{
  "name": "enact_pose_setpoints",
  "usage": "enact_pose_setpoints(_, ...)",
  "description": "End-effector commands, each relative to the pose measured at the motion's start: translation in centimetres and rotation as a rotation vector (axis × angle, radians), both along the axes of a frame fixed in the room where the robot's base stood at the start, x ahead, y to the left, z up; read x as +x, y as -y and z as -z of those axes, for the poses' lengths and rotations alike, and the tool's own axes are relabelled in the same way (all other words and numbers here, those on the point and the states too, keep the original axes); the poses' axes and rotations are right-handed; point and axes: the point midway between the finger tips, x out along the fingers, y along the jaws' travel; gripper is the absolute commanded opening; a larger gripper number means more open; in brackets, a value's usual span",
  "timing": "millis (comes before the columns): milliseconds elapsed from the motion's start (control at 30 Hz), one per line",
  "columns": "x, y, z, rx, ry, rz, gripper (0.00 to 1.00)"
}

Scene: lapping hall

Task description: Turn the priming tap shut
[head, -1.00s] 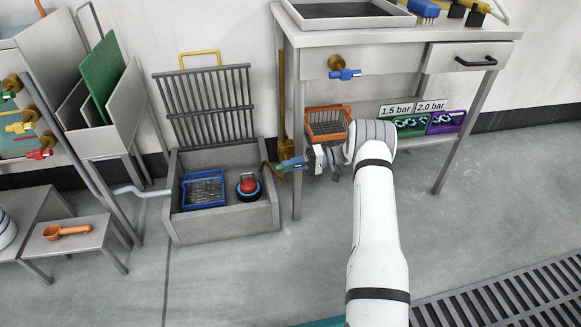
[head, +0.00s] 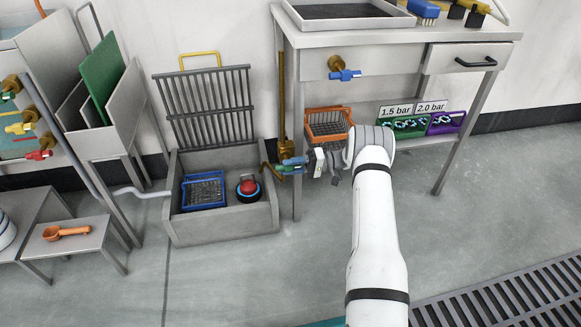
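A brass tap (head: 270,167) sits low on a pipe between the sunken grey basin and the workbench's front left leg. Its blue and green handle (head: 291,164) points right, towards my gripper. No label shows which tap is the priming tap, but this is the one my arm reaches to. My gripper (head: 303,163) is at the handle, coming from the right. The fingers are small and overlap the handle in this view, so I cannot tell whether they are open or closed on it.
The basin (head: 222,226) holds a blue basket (head: 203,205) and a red-topped round item (head: 248,187). Another blue-handled tap (head: 345,75) is on the workbench front. An orange basket (head: 328,112) stands on its lower shelf, close behind my wrist. Floor in front is clear.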

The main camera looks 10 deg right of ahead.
Motion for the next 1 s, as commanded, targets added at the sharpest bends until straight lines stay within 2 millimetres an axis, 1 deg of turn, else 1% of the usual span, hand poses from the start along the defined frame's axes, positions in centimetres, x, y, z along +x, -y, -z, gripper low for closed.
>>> enact_pose_setpoints(233,0.0,0.1,0.0,-0.001,0.001,0.001,0.39)
enact_pose_setpoints(333,0.1,0.6,-0.1,-0.001,0.001,0.002,0.39)
enact_pose_setpoints(700,0.1,6.5,0.0,-0.001,0.002,0.002,0.39)
enact_pose_setpoints(833,0.1,7.5,0.1,-0.001,0.000,0.001,0.39)
enact_pose_setpoints(1000,0.1,7.9,0.1,0.000,0.001,0.000,0.39)
